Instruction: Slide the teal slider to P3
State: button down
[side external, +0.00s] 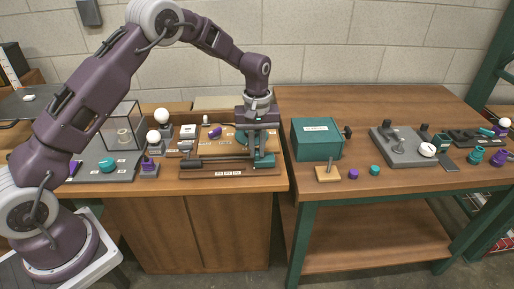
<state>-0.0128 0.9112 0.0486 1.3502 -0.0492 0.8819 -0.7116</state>
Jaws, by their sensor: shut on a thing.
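A teal slider (265,161) sits at the right end of a dark rail (222,158) along the front of a brown board (232,173). My gripper (257,152) reaches down from above at that end, with its fingers shut on the slider. The fingertips are small and partly merge with the dark parts around them. Small white labels line the board's front edge, too small to read, so I cannot tell which one marks P3.
Behind the rail lie a purple knob (215,132) and other small parts. White bulbs on stands (153,136) and a clear case (122,125) are to the left. A teal box (317,138) stands close on the right, across a gap between tables.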

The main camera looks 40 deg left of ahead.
dwell(0.9)
jog(key=s+a, duration=0.5)
jog(key=shift+s+a, duration=0.1)
jog(key=shift+a, duration=0.05)
jog(key=c, duration=1.4)
grip_release()
jog(key=shift+c, duration=0.2)
notch_tip(320, 180, up, 7)
jog(key=shift+r, duration=0.2)
